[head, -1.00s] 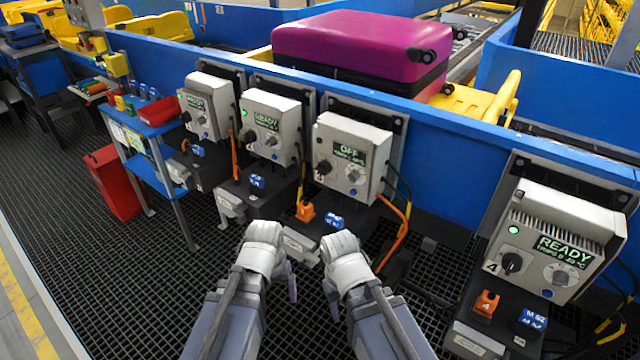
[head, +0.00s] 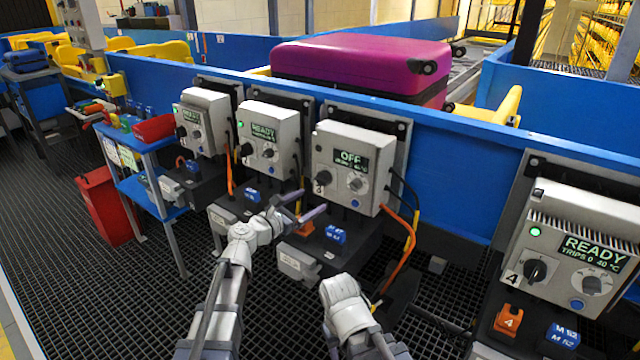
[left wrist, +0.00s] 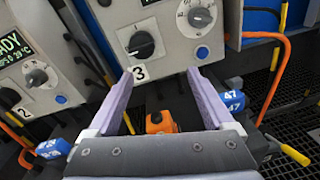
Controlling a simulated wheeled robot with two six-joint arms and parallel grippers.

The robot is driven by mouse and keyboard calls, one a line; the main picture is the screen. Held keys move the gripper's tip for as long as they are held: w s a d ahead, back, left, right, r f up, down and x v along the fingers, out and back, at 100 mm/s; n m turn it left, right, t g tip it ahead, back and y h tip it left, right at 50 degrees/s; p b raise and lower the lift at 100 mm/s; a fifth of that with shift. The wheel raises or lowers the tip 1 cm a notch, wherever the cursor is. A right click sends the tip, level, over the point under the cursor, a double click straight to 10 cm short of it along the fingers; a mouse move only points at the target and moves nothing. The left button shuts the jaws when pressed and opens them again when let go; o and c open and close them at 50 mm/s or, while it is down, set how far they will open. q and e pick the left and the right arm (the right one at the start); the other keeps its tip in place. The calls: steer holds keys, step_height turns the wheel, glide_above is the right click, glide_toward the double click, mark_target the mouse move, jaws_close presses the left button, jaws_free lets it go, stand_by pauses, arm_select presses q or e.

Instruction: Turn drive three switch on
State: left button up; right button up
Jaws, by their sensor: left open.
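The drive three box (head: 352,160) is a light grey box with a green display reading OFF, in the middle of the head view. Its black rotary switch (head: 323,177) sits at the lower left of the box, by the number 3. The switch also shows in the left wrist view (left wrist: 141,44), just beyond the open fingers. My left gripper (head: 307,203) is open and empty, a little below and in front of the switch, apart from it. My right arm is low at the front of the head view, and its fingers cannot be made out.
Drive two (head: 268,138) stands to the left and drive four (head: 564,250) to the right, both showing READY. An orange block (left wrist: 160,122) and a blue connector (head: 335,233) sit below drive three. An orange cable (head: 402,245) hangs at its right.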

mark_target(319, 183)
arm_select(q)
steer(key=w+r+n, duration=0.1)
steer(key=a+n+t, duration=0.1)
steer(key=n, duration=0.1)
steer(key=shift+w+r, duration=0.35)
steer(key=shift+x, duration=3.95)
steer(key=shift+c, duration=0.2)
jaws_close()
